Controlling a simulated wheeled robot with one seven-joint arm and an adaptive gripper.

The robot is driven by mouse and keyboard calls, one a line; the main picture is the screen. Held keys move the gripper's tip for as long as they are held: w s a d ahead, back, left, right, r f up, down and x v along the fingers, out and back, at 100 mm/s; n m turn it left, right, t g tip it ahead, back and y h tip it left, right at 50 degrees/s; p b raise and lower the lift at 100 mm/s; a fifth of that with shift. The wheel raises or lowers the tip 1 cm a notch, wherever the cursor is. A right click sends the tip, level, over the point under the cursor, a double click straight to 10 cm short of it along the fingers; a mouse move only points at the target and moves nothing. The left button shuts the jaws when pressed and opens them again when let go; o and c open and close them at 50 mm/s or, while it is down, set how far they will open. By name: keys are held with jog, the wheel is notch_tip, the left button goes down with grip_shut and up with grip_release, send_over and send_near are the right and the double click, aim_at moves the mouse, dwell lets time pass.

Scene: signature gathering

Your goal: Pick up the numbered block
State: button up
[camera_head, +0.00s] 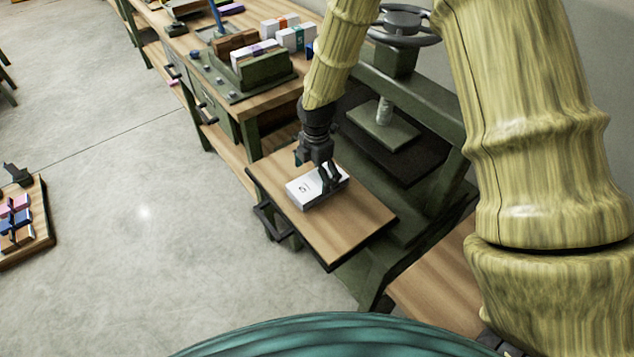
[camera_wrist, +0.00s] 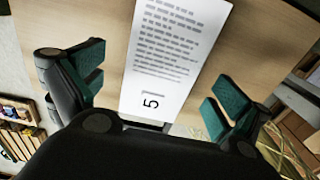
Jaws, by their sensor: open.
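The numbered block (camera_head: 307,188) is a white block with rows of print. It lies flat on a small wooden shelf (camera_head: 345,228) of the green press. In the wrist view the block (camera_wrist: 170,60) shows the digit 5 at the end nearest me. My gripper (camera_head: 328,183) is over the block's right part in the head view. In the wrist view my gripper (camera_wrist: 157,88) is open, with one teal-padded finger on each side of the block and a gap to both. The head view does not show whether the fingertips touch the shelf.
The green press (camera_head: 412,90) with a handwheel (camera_head: 402,22) stands behind the shelf. A workbench at the upper left carries a green stand (camera_head: 262,74) with white and brown blocks. A wooden tray (camera_head: 42,238) of coloured blocks is at the far left. The floor between is clear.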

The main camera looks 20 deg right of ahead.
aim_at(318, 180)
jog(key=shift+s+d+f, duration=0.2)
jog(key=shift+s, duration=0.05)
jog(key=shift+w+f+p, duration=0.2)
jog(key=shift+f+p, duration=0.05)
jog(key=shift+f, duration=0.55)
jog(key=shift+w+f+p, duration=0.15)
jog(key=shift+f+p, duration=0.05)
jog(key=shift+f, duration=0.55)
jog(key=shift+s+r, duration=0.15)
jog(key=shift+s, duration=0.1)
jog(key=shift+w, duration=0.1)
jog(key=c, duration=1.3)
